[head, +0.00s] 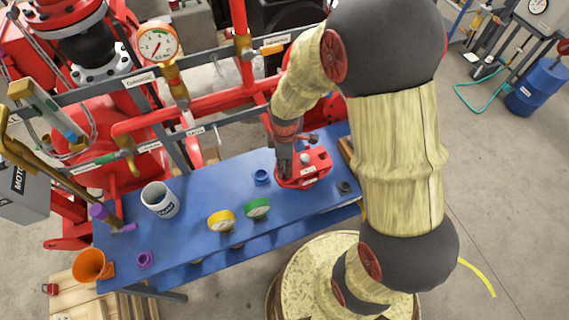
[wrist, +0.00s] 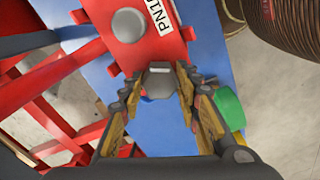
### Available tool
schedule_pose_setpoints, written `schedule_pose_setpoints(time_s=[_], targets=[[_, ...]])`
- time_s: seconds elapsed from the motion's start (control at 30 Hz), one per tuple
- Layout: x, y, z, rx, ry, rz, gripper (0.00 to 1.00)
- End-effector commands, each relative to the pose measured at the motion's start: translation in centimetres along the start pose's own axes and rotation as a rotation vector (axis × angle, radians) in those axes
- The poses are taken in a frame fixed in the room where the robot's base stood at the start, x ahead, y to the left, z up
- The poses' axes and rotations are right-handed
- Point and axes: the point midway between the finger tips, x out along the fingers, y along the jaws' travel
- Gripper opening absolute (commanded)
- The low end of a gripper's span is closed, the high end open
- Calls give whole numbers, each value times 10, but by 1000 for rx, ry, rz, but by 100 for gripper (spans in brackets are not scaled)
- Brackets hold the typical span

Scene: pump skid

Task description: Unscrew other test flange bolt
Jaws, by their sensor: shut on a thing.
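The red test flange (head: 312,174) sits at the right part of the blue bench, with a white label on it. It also shows at the top of the wrist view (wrist: 171,42). My gripper (head: 284,174) points down at the left side of the flange. In the wrist view its fingers (wrist: 160,78) are closed around a grey hex bolt head (wrist: 160,84) at the flange's near edge. The bolt's lower part is hidden.
Red pipework (head: 215,103) runs behind the bench.

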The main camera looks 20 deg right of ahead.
Motion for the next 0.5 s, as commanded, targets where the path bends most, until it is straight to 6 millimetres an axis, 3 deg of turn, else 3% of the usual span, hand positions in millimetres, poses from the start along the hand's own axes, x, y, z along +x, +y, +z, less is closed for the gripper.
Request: schedule_pose_setpoints(time_s=[0.5], targets=[[0,0,0,-629,1,-1,6]])
